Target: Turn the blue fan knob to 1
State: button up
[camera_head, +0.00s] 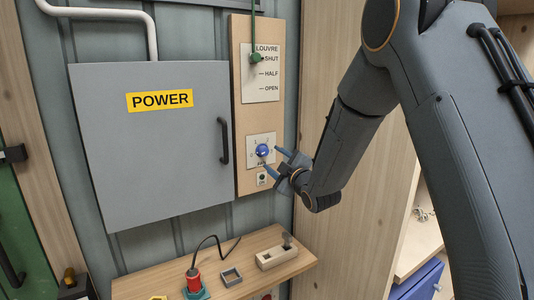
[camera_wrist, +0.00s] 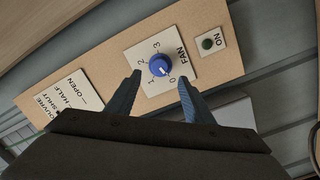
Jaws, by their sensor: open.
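The blue fan knob (camera_wrist: 158,65) sits on a white plate (camera_wrist: 170,52) marked FAN with 0, 1, 2 and 3. Its white pointer mark appears to face the 0. In the head view the knob (camera_head: 262,151) is on the wooden panel right of the grey cabinet. My gripper (camera_wrist: 159,77) is open, its two blue fingers apart. In the wrist view the fingertips lie either side of the knob's lower part; I cannot tell whether they touch it. In the head view my gripper (camera_head: 271,157) is close to the knob's right and below.
An ON button (camera_wrist: 208,43) is beside the fan plate. The louvre plate (camera_head: 262,88) with a green lever is above the knob. The POWER cabinet (camera_head: 150,150) with a black handle stands left. A wooden shelf (camera_head: 225,270) with small items is below.

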aim_at(265, 151)
jog(key=shift+p+x, duration=1.15)
jog(key=shift+x, duration=2.35)
jog(key=c, duration=1.1)
jog(key=shift+o, duration=0.2)
jog(key=m+b, duration=0.2)
jog(key=m, duration=0.1)
jog(key=shift+m, duration=0.3)
jog(key=m+b, duration=0.1)
jog(key=m, duration=0.2)
jog(key=shift+d+r+g, duration=0.1)
jog(key=shift+g, duration=0.3)
jog(key=m, duration=0.6)
jog(key=shift+w+r+g, duration=0.1)
jog(key=shift+r+g, duration=0.05)
jog(key=shift+g, duration=0.25)
jog(key=shift+y, duration=0.3)
